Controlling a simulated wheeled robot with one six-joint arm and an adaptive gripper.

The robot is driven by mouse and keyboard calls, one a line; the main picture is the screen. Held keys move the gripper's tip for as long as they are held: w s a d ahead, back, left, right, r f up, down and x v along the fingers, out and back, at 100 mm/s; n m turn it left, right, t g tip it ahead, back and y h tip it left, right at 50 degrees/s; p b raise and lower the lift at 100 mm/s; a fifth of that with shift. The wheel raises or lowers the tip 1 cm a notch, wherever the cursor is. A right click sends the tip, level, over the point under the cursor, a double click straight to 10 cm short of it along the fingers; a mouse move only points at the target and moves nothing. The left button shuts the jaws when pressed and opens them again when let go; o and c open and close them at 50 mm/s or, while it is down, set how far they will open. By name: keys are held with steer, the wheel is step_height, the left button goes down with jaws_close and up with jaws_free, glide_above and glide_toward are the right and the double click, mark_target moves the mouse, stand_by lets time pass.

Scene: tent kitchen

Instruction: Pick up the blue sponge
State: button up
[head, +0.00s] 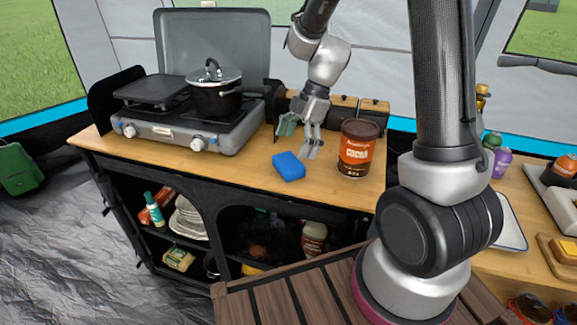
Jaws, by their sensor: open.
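The blue sponge (288,167) lies flat on the wooden counter (245,170), close to its front edge. My gripper (299,145) is open and empty, pointing down just behind the sponge and slightly to its right. Its two fingers are spread apart, one to the left and one to the right. From this view I cannot tell how high the fingertips are above the counter. No part of the sponge looks hidden.
A cocoa can (356,150) stands close to the right of my gripper. A camp stove (193,122) with a lidded pot (215,95) is on the left. Dark boxes with wooden tops (343,103) stand behind. Bare counter lies left of the sponge.

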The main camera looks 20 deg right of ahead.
mark_target(290, 161)
steer(key=x, duration=0.5)
steer(key=shift+d, duration=0.2)
steer(key=c, duration=0.6)
